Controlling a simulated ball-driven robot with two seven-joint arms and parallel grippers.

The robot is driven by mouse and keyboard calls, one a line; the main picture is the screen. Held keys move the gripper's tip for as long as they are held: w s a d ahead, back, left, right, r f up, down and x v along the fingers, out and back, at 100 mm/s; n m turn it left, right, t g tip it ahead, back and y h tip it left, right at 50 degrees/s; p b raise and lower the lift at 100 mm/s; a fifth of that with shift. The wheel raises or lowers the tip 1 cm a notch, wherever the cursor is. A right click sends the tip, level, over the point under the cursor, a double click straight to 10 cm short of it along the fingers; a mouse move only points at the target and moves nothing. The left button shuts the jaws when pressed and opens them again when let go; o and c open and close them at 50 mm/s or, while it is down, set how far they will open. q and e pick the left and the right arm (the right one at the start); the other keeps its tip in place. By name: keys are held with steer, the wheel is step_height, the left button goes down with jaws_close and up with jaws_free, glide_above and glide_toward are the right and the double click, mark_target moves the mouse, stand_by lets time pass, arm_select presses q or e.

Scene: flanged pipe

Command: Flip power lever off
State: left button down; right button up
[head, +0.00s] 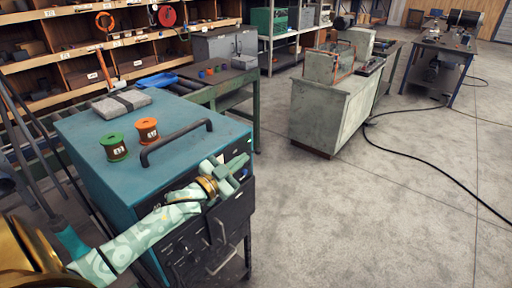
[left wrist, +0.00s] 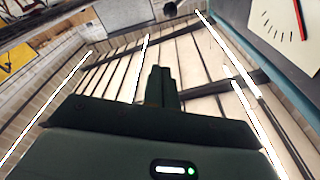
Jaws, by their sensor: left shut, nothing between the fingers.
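The teal machine cabinet (head: 160,135) stands at the left of the head view, with a black front panel (head: 225,225). I cannot make out the power lever; my left arm and gripper cover part of the panel. My left gripper (head: 236,163) is at the upper part of this front, shut and empty. In the left wrist view its dark fingers (left wrist: 161,88) are together, with nothing between them. A white dial with a red needle (left wrist: 288,25) shows at the upper right there, on a teal surface. My right gripper is not in view.
A black bar handle (head: 178,142), an orange spool (head: 147,130), a green spool (head: 114,147) and a grey block (head: 121,103) are on the cabinet top. A pale machine (head: 335,105) stands behind to the right. The concrete floor (head: 380,220) at right is mostly clear, with a black cable (head: 430,161).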

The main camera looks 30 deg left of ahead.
mark_target(257, 151)
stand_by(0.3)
arm_select(q)
steer(key=w+d+r+b, duration=0.1)
steer(key=w, duration=0.9)
steer(key=f, duration=0.1)
steer(key=a+f, duration=0.1)
steer(key=f+b, duration=0.1)
steer(key=shift+s+a+f, duration=0.1)
steer(key=shift+s+a, duration=0.2)
steer(key=shift+s, duration=0.1)
